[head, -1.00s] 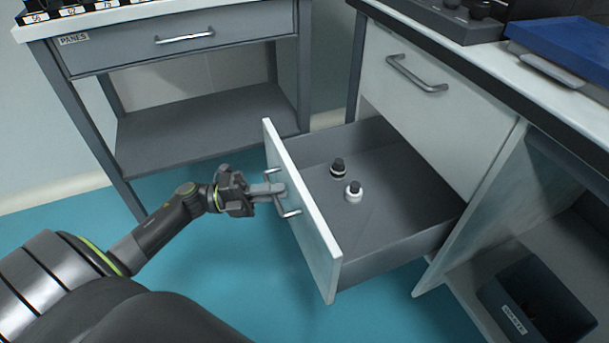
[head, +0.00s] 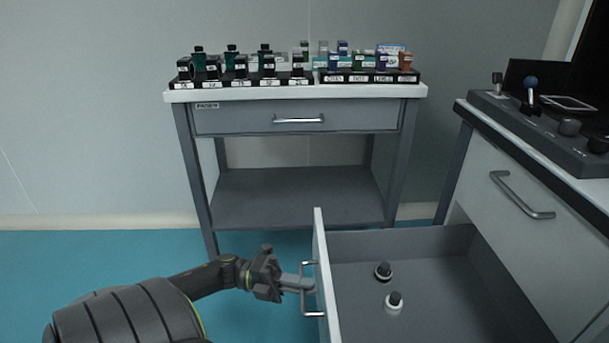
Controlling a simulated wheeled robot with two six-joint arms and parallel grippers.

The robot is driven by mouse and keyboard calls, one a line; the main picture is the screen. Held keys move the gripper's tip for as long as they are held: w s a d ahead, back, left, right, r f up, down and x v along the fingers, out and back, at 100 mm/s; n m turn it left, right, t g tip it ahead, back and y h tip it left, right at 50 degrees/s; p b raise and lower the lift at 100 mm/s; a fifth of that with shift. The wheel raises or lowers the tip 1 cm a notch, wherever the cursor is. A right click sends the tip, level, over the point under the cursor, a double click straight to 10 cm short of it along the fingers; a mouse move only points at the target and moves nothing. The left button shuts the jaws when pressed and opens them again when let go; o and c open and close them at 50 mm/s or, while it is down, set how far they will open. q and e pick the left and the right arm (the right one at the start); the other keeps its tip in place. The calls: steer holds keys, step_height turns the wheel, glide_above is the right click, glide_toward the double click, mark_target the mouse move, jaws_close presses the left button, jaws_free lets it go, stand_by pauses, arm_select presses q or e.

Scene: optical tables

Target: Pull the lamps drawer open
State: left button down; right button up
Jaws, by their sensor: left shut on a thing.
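A lower drawer (head: 440,258) in the white cabinet at the right is pulled well open. Its white front panel (head: 321,268) is seen nearly edge-on, and I see no label on it. Two small knob-like pieces stand inside: one black (head: 383,271) and one black and white (head: 394,302). My left gripper (head: 303,285) is shut on the drawer's metal handle (head: 312,312), coming from the left. My right gripper is not in view.
The upper drawer (head: 512,215) of the cabinet is shut. A control box (head: 535,125) with knobs stands on top. Behind is a grey table (head: 300,206) with a PANES drawer (head: 260,120) and several labelled optics on top. Blue floor (head: 90,275) is free at the left.

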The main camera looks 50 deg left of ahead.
arm_select(q)
steer(key=c, duration=1.5)
jaws_free()
steer(key=v, duration=1.7)
steer(key=shift+a+f, duration=0.15)
steer(key=shift+f, duration=0.05)
steer(key=shift+s, duration=0.1)
